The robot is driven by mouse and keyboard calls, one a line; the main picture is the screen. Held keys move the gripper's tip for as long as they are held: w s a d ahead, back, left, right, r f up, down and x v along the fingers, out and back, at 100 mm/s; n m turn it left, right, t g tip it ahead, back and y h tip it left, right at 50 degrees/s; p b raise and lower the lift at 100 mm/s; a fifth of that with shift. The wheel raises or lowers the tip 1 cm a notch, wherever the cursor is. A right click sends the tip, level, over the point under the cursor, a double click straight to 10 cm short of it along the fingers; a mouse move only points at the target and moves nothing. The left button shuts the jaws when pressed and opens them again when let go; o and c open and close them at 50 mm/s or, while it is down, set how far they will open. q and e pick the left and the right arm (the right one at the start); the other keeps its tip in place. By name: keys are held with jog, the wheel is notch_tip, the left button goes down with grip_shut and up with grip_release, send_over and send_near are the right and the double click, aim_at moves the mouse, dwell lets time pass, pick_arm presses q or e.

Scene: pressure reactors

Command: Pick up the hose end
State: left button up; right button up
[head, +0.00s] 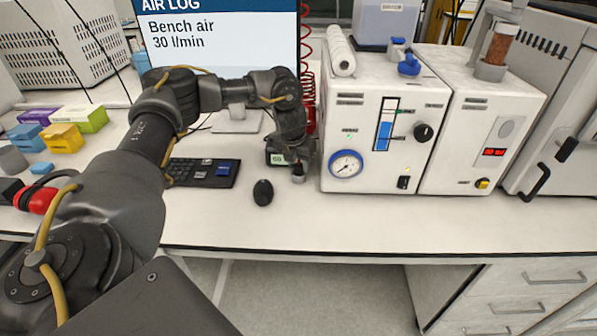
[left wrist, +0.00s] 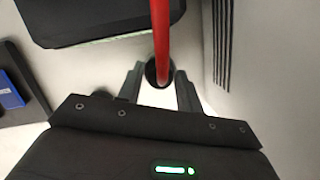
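The red hose (left wrist: 160,35) runs down between the fingers of my left gripper (left wrist: 160,88) in the left wrist view. Its dark round end (left wrist: 152,72) sits between the fingertips, with a finger on each side. The fingers stand apart, and I see no clear grip on it. In the head view my left gripper (head: 298,174) points down just left of the white reactor unit, close to the bench. The red coiled hose (head: 308,100) hangs behind my wrist there; its end is mostly hidden by the gripper. My right gripper is not in view.
The white reactor unit (head: 385,150) with a gauge stands close on the right. A keyboard (head: 200,172) and a black mouse (head: 263,192) lie on the left. A monitor (head: 220,35) is behind my arm. The front bench strip (head: 380,225) is clear.

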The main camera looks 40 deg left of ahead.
pick_arm(q)
grip_shut()
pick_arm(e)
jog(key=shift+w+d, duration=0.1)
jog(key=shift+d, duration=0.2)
pick_arm(q)
jog(key=shift+r, duration=0.15)
